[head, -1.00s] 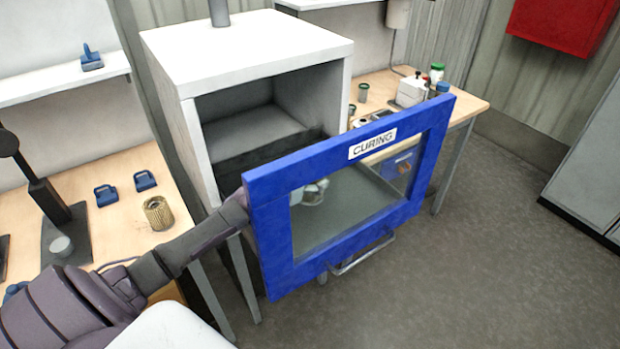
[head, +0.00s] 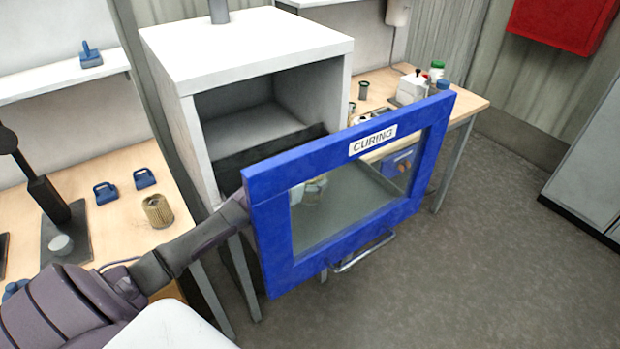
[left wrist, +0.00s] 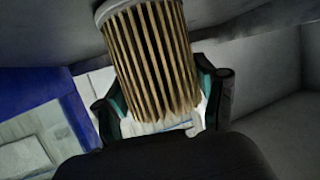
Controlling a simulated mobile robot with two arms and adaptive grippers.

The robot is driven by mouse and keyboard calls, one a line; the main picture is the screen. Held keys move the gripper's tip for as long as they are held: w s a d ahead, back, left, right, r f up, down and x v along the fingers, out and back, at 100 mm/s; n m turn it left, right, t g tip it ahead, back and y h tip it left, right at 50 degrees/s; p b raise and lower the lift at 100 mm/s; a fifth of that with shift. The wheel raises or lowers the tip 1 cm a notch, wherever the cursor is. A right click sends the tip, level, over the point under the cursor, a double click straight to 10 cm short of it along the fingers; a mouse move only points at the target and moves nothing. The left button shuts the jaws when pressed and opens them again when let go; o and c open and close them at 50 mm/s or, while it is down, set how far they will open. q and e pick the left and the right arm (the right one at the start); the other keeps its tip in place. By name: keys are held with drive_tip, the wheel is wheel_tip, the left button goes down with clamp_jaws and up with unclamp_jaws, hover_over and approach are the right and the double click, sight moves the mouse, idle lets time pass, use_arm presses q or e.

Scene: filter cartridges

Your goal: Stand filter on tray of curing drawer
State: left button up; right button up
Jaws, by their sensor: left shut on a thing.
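A pleated tan filter (left wrist: 152,55) with a pale end cap fills the top of the left wrist view. My left gripper (left wrist: 160,98) is shut on it, with one finger on each side. In the head view my left arm reaches behind the blue drawer front (head: 268,235), labelled CURING. Through its window my left gripper (head: 312,190) shows small and blurred over the grey tray (head: 350,205) of the pulled-out drawer. I cannot tell whether the filter touches the tray. My right gripper is not in view.
The white cabinet (head: 245,45) stands behind the drawer. Another tan filter (head: 157,211) stands on the left bench near blue clips (head: 145,179). Jars and a white device (head: 411,90) are on the right bench.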

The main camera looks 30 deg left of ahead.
use_arm(q)
drive_tip(key=shift+f, duration=0.1)
drive_tip(key=o, duration=1.2)
drive_tip(key=shift+s, duration=0.1)
drive_tip(key=v, duration=1.1)
drive_tip(key=shift+s+r, duration=0.25)
drive_tip(key=shift+s, duration=0.15)
